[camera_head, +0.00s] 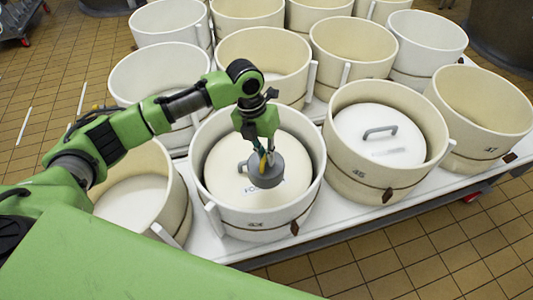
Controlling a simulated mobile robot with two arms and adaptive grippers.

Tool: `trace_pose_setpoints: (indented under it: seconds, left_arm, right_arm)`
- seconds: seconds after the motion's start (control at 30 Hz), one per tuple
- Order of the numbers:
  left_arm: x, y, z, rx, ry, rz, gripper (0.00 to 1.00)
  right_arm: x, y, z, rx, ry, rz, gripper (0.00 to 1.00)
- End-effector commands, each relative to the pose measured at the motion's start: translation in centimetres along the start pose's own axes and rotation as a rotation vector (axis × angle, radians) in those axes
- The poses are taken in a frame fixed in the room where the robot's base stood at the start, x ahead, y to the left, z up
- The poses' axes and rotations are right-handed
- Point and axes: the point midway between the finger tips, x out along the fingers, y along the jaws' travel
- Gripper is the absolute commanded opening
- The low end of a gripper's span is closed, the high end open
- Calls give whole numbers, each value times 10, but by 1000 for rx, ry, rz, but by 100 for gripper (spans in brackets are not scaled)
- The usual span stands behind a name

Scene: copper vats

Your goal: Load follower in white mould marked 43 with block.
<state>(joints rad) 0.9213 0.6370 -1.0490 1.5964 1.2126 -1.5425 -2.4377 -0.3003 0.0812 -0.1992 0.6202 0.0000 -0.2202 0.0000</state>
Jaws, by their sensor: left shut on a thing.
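The white mould marked 43 (262,226) stands at the front of the white table. Inside it lies a round cream follower (225,165) with partly hidden lettering on its top. My left gripper (265,160) points down into this mould and is shut on a grey round block (267,175) with a loop at its side. The block is over the follower, near its middle. I cannot tell whether it touches the follower. My right gripper is not in view.
To the right, the cream mould marked 45 (376,181) holds a white follower with a grey handle (380,131). An empty-looking mould marked 47 (490,142) stands at the far right. Several other moulds crowd behind, and one (170,205) stands close on the left. Tiled floor (420,262) lies in front.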

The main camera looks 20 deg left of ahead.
Motion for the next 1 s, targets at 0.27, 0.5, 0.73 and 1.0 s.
trace_pose_setpoints:
  seconds: [0.27, 0.5, 0.73, 1.0]
  left_arm:
    - [22, 3, 2, 1, -6, -4, 0]
    - [41, 6, 2, 2, -5, -5, 0]
    - [60, 10, 2, 1, -6, -5, 0]
    - [81, 14, 2, 2, -6, -5, 0]
  right_arm:
    - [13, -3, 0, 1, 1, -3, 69]
    - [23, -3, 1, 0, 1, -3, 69]
    - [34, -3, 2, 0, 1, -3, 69]
    - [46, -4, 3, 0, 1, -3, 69]
